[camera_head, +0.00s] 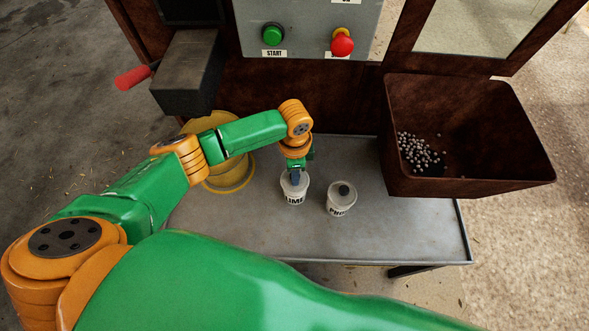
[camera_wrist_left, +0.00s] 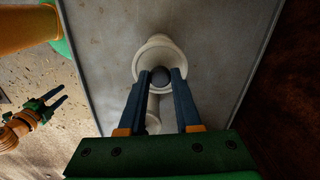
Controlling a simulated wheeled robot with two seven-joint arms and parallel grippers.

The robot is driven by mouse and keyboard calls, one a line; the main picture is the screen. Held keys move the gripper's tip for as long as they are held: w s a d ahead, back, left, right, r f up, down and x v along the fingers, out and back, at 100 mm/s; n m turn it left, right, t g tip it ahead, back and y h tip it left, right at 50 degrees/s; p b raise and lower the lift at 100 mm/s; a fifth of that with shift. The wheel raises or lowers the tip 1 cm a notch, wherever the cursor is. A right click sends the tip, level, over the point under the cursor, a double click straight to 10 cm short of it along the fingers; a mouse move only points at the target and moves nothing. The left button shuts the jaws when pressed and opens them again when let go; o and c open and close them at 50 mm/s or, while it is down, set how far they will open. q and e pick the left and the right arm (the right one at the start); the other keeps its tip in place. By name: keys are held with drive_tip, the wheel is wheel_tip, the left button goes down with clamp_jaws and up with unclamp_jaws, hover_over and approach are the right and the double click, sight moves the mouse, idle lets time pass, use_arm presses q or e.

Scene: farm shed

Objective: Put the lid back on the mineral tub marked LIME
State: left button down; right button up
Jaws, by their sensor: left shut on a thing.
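The white LIME tub (camera_head: 294,197) stands on the grey table, its dark lettering partly readable. My left gripper (camera_head: 295,178) points down over its top. In the left wrist view the left gripper's blue fingers (camera_wrist_left: 160,78) are shut on the dark round knob (camera_wrist_left: 160,75) of a white lid. A pale round rim (camera_wrist_left: 158,47) shows around the knob. The fingers hide part of the lid, so I cannot tell whether it is seated or just above the tub. My right gripper (camera_wrist_left: 60,93) shows at the left of the wrist view, fingers apart and empty.
A second white tub (camera_head: 341,205) with a dark knob on top stands close to the right. A brown bin (camera_head: 470,187) with pale pellets is at the table's right. A yellow round container (camera_head: 231,186) is behind my left arm. The front right of the table (camera_head: 410,232) is clear.

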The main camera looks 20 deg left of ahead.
use_arm(q)
drive_tip(key=shift+p, duration=0.3)
idle(0.5)
idle(0.3)
drive_tip(key=c, duration=0.5)
unclamp_jaws()
drive_tip(key=o, duration=0.5)
drive_tip(key=shift+c, duration=0.2)
wheel_tip(320, 180, up, 7)
drive_tip(key=p, duration=0.8)
